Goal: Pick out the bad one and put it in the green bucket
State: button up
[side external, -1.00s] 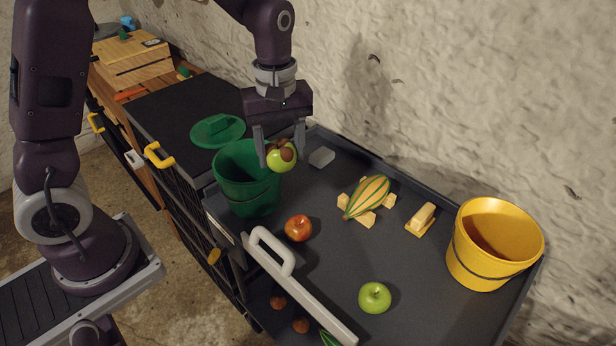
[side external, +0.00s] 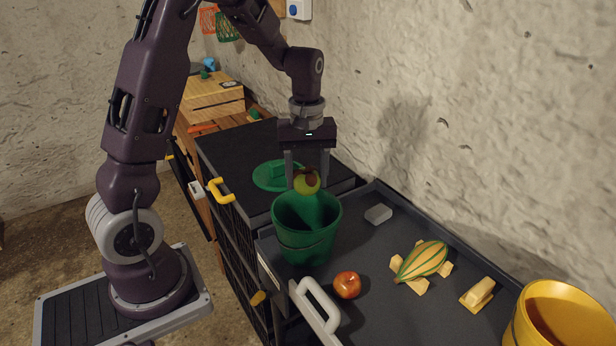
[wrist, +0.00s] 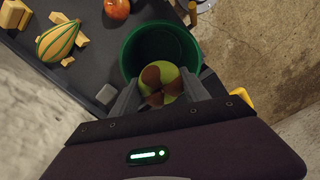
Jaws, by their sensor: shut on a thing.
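My gripper (side external: 307,180) is shut on a green apple with brown patches (side external: 306,184). It holds the apple above the green bucket (side external: 305,245), whose mouth is open upward. In the wrist view the spotted apple (wrist: 161,85) sits between the fingertips (wrist: 161,91), overlapping the near part of the green bucket's opening (wrist: 128,50). The bucket's inside looks dark and empty where it shows. A red apple (side external: 347,285) without visible brown patches lies on the dark tray to the right of the bucket.
A striped gourd (side external: 423,259) rests on yellow blocks. Another yellow block piece (side external: 478,293), a grey block (side external: 378,214) and a yellow bucket (side external: 560,318) are on the dark tray (side external: 385,320). A green lid (side external: 275,176) lies on the black cabinet behind the green bucket.

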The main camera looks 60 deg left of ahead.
dwell(0.3)
jog(key=shift+f, duration=6.4)
jog(key=o, duration=0.9)
